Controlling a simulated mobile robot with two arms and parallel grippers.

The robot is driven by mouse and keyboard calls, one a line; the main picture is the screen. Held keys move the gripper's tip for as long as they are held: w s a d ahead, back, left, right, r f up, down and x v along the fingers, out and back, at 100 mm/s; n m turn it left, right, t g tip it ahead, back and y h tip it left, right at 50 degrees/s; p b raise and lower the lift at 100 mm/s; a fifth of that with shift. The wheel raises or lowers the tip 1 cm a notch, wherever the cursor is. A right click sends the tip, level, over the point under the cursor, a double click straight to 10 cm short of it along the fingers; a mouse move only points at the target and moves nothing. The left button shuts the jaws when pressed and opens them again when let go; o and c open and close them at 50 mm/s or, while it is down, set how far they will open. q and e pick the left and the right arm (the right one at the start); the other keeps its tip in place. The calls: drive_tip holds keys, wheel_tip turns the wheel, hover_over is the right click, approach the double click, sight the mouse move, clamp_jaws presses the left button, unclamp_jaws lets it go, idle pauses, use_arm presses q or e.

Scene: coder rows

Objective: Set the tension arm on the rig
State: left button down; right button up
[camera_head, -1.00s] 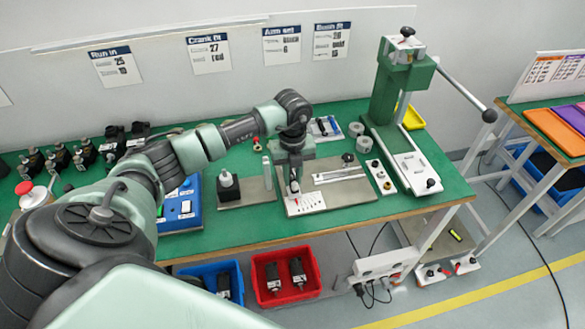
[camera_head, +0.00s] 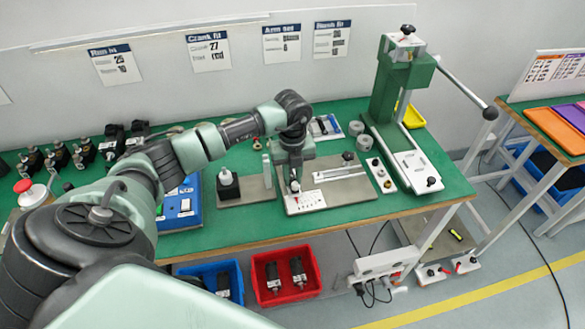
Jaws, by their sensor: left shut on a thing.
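The rig is a grey plate (camera_head: 345,193) on the green bench. It carries a white printed scale (camera_head: 312,199) at its front left and a metal rail (camera_head: 333,174) at its back right. My left gripper (camera_head: 294,187) points down over the left part of the plate, just behind the scale. It is shut on a small part there, which appears to be the tension arm. A little red shows at the fingertips. The gripper hides most of this part, so its angle on the scale cannot be read. My right gripper is not in view.
A black block with a knob (camera_head: 228,187) stands left of the rig. A green lever press (camera_head: 400,90) stands to the right. A blue switch box (camera_head: 181,207) lies left. Signs (camera_head: 282,43) hang behind. Red (camera_head: 286,279) and blue bins sit below the bench edge.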

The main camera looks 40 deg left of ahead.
use_arm(q)
drive_tip(key=shift+s+f, duration=0.2)
drive_tip(key=shift+f, duration=0.05)
drive_tip(key=c, duration=1.2)
unclamp_jaws()
drive_tip(key=shift+d+f, duration=0.1)
drive_tip(key=shift+f, duration=0.05)
drive_tip(key=shift+s, duration=0.1)
wheel_tip(320, 180, up, 9)
drive_tip(key=b, duration=0.1)
drive_tip(key=shift+w+f, duration=0.2)
drive_tip(key=shift+w, duration=0.05)
